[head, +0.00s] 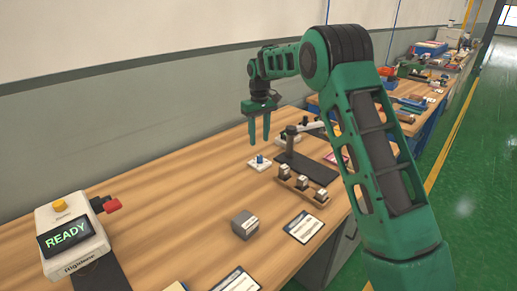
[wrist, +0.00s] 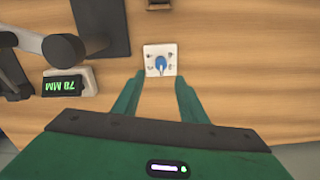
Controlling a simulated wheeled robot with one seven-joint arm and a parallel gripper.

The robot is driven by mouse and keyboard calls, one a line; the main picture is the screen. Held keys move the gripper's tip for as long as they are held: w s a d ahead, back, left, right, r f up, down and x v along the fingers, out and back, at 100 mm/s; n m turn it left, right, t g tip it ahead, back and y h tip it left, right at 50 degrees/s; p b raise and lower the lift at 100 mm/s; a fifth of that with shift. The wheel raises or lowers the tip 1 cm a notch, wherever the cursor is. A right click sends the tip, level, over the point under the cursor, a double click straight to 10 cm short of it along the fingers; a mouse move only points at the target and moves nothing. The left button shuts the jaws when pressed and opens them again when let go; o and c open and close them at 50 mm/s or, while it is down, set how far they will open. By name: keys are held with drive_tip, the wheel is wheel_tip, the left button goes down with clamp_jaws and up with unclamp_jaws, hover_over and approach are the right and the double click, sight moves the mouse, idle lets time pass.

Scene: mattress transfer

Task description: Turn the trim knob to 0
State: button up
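The trim knob is a small blue knob (head: 260,158) on a square white plate (head: 253,166), which lies on the wooden bench. In the wrist view the blue knob (wrist: 160,63) stands on its white plate (wrist: 150,51), straight ahead of my fingertips. Small marks surround the knob, too small to read, and a pale streak shows at its lower edge. My gripper (head: 260,142) points down above the plate, its two green fingers apart with nothing between them. In the wrist view my gripper (wrist: 158,82) is also open. The fingers do not touch the knob.
A small display (wrist: 62,85) reads 78 MM beside a dark mat (wrist: 100,25) with a stand. A rack with several small blocks (head: 303,188) is close by. A grey box (head: 244,224), a card (head: 303,227) and a READY device (head: 70,238) lie nearer. Bare wood lies left of the knob.

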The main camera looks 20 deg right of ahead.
drive_tip(key=shift+r, duration=1.4)
